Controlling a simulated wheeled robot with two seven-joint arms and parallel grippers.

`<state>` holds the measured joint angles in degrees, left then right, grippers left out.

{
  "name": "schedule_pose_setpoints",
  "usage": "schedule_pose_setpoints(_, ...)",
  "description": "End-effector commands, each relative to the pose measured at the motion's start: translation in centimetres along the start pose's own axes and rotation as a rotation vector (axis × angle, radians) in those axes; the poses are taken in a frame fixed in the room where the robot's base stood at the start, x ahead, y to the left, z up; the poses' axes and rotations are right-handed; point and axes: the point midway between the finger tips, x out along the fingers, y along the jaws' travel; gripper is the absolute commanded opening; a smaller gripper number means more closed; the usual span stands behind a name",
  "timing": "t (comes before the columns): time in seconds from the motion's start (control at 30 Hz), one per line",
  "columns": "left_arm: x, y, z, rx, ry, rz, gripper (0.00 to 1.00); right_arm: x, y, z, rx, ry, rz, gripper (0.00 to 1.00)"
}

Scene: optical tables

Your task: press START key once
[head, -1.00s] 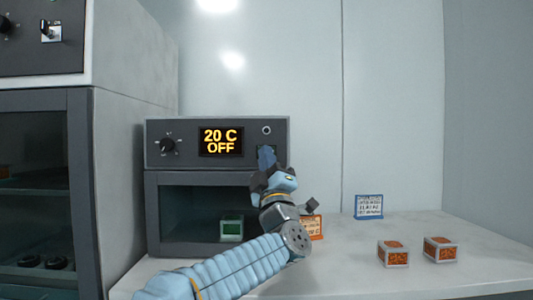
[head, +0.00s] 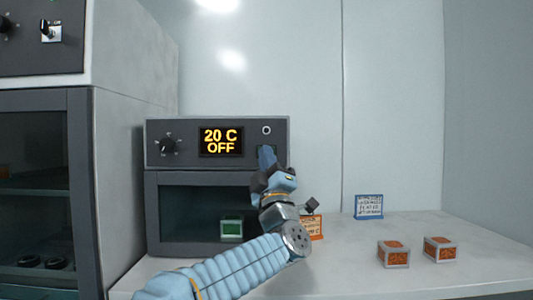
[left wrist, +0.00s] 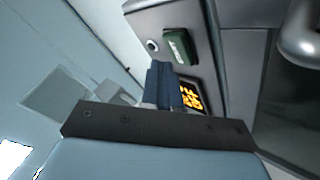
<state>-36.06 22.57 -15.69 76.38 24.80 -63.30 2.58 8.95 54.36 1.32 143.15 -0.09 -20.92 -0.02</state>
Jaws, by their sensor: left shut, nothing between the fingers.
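The oven-like unit (head: 218,125) at the back left has a display (head: 221,141) reading "20 C OFF". A green key (left wrist: 177,46) with a pale label shows on its panel in the left wrist view; I cannot read the label. In the head view my left gripper largely hides that key. My left gripper (head: 266,153) is shut and empty, its fingertips in front of the panel's right side. In the left wrist view the shut fingers (left wrist: 160,68) point toward the panel, just beside the green key. I cannot tell whether they touch. My right gripper is not in view.
A knob (head: 167,146) and a small round socket (head: 267,130) are on the panel. A green block (head: 231,228) shows behind the dark window. A tall cabinet (head: 130,110) stands left.

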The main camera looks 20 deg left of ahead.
Motion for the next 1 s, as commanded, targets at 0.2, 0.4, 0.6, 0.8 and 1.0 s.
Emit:
schedule_pose_setpoints(0.2, 0.00, 0.00, 0.00, 0.000, 0.000, 0.000, 0.00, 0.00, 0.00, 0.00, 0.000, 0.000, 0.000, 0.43)
schedule_pose_setpoints(0.4, 0.31, -0.25, 0.24, 0.001, 0.000, 0.000, 0.00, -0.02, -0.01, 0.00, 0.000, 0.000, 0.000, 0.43)
schedule_pose_setpoints(0.6, 0.61, -0.39, 0.45, 0.000, -0.001, 0.000, 0.00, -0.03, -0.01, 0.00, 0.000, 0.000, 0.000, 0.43)
schedule_pose_setpoints(0.8, 0.60, -0.40, 0.43, 0.000, 0.000, 0.000, 0.00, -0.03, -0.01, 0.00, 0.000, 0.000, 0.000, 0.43)
schedule_pose_setpoints(1.0, 0.69, -0.45, 0.47, 0.000, 0.000, 0.000, 0.00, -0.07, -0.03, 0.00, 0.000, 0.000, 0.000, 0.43)
